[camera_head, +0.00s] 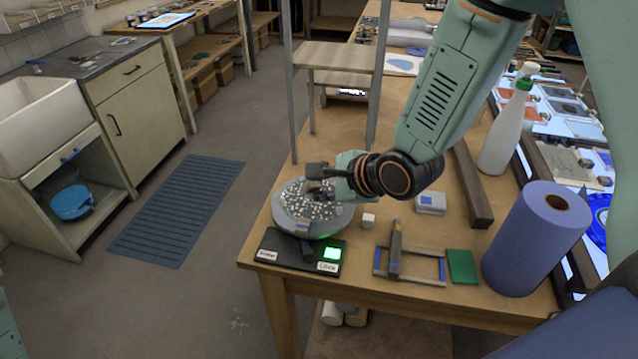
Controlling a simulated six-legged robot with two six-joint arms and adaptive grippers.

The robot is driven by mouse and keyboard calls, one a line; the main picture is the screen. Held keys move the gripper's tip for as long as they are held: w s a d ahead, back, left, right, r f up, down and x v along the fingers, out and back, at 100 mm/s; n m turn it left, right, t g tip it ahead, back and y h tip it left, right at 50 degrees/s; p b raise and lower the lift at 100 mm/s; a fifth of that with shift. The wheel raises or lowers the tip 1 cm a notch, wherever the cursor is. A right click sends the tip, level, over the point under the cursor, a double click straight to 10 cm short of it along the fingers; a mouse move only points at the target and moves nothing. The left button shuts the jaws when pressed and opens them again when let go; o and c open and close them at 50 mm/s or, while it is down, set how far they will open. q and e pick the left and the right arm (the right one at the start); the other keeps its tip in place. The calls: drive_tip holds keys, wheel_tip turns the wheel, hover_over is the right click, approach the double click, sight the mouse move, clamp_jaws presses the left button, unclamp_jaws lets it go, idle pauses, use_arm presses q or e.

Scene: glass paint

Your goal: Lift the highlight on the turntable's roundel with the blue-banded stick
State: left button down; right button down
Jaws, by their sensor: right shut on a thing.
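The round turntable (287,222) stands near the table's front left corner. Its roundel (296,204) is dark grey and scattered with white specks. My right gripper (312,184) is over the far part of the roundel, shut on a thin thing, taken to be the stick. The gripper mostly hides it, and I cannot see a blue band or whether its tip touches the glass. A rack (428,281) with blue parts stands right of the turntable, with a grey-brown bar (395,245) across it. My left gripper is not in view.
A black panel (290,258) with a lit green button (331,253) lies before the turntable.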

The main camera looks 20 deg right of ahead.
drive_tip(key=shift+s+r+p, duration=0.1)
drive_tip(key=shift+s+p, duration=0.1)
drive_tip(key=shift+p, duration=0.1)
drive_tip(key=shift+w, duration=0.1)
drive_tip(key=shift+f, duration=0.2)
drive_tip(key=shift+s+d+f, duration=0.1)
drive_tip(key=shift+s, duration=0.1)
drive_tip(key=shift+w, duration=0.15)
drive_tip(key=shift+f, duration=0.2)
drive_tip(key=shift+f, duration=0.1)
idle(0.5)
